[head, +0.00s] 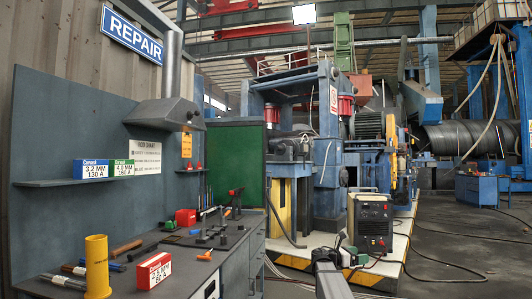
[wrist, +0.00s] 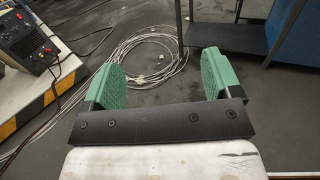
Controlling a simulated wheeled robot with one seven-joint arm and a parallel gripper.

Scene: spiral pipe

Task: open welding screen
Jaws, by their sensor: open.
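The welding screen looks to be the dark green panel (head: 237,166) in a dark frame at the far end of the workbench in the head view. It stands upright, and its lower part is partly behind the bench and the things on it. I cannot make out a handle on it. My gripper (wrist: 163,78) shows in the wrist view with its two green pads wide apart and nothing between them. In the head view my gripper (head: 349,250) is low, right of the bench and well apart from the green panel. The screen does not show in the wrist view.
The workbench (head: 225,262) on the left holds a yellow cylinder (head: 97,268), electrode boxes and tools. A welding machine (head: 374,222) stands on a yellow-and-black edged platform. Coiled cable (wrist: 150,60) lies on the floor. Open floor (head: 450,250) is on the right.

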